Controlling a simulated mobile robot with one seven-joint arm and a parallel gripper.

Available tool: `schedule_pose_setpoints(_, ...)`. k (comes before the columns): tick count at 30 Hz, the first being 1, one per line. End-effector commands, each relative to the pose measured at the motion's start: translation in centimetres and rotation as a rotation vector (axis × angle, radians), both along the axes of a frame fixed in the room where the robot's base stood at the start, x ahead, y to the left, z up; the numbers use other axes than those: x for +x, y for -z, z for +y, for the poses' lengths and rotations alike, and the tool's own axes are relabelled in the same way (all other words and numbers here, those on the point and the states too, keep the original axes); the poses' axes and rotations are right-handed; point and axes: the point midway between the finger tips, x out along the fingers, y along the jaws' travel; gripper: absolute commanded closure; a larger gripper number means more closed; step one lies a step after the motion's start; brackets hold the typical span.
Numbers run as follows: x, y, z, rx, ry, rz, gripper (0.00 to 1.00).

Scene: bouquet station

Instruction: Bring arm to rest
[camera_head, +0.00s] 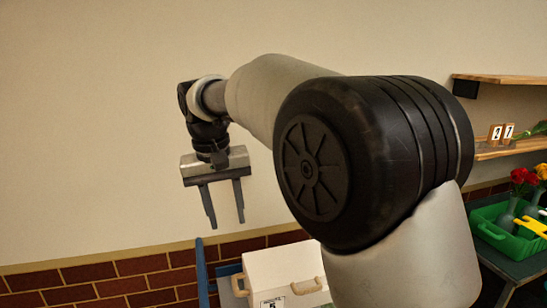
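My arm reaches up and to the left across the middle of the head view, bent at a large black joint. My gripper (226,222) hangs from its wrist at the left, fingers pointing down. The two fingers are apart and nothing is between them. Beige wall is behind the fingers, and the gripper touches nothing that I can see.
A white box (281,268) with a handle and label stands below right of my gripper, by a blue post (202,273). At right, a green crate (508,241) holds vases with flowers on a dark table. Wooden shelves (510,80) hang above it.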

Motion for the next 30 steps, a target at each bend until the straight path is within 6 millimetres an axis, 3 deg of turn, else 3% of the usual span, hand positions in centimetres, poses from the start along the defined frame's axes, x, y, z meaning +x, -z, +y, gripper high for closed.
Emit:
schedule_pose_setpoints(1,-1.1,-1.8,-3.2,0.023,0.021,-0.025,0.62)
schedule_pose_setpoints(7,-6.6,-4.7,-13.0,0.091,0.08,-0.121,0.62)
schedule_pose_setpoints(12,-12.9,-4.3,-19.6,0.129,0.137,-0.216,0.62)
schedule_pose_setpoints(15,-16.5,-3.0,-22.2,0.142,0.166,-0.272,0.62)
schedule_pose_setpoints(21,-21.1,-0.2,-24.9,0.149,0.208,-0.349,0.62)
schedule_pose_setpoints(30,-22.2,0.9,-25.4,0.149,0.217,-0.369,0.62)
